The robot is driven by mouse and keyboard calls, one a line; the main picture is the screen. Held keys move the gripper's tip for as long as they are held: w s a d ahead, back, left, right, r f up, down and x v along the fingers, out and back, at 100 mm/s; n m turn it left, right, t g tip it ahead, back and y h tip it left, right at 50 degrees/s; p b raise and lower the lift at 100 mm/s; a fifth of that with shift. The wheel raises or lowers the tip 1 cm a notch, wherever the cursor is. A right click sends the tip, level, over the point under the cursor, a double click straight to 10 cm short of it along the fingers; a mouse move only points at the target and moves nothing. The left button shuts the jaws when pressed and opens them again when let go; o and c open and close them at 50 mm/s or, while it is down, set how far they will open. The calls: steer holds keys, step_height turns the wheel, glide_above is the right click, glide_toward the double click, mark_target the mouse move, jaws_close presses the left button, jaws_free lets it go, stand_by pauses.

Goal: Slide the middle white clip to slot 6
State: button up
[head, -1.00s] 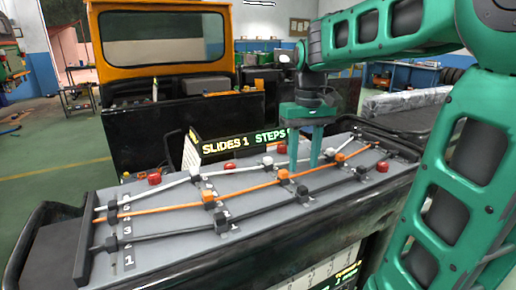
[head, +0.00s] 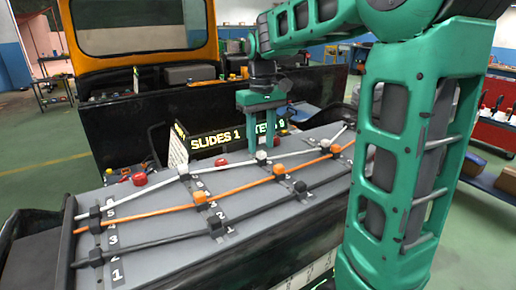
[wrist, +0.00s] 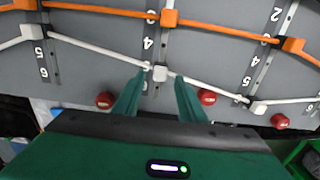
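The middle white clip (head: 261,156) sits on the white cable (head: 235,184), on the far side of the sloped grey board (head: 150,225). In the wrist view the same clip (wrist: 159,72) lies between the printed 4 and 6 of its rail. My gripper (head: 261,149) is over it, with the green fingers pointing down. In the wrist view the fingertips (wrist: 160,76) are apart, one on each side of the clip, with a small gap showing on both sides. The left white clip (head: 183,172) is on another rail.
An orange cable (head: 150,211) and a black cable (head: 150,237) with their clips run nearer the front. Red knobs (wrist: 105,99) (wrist: 207,96) stand beyond the white cable, near the fingers.

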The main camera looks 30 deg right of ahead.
mark_target(261, 158)
steer(key=shift+f, duration=1.2)
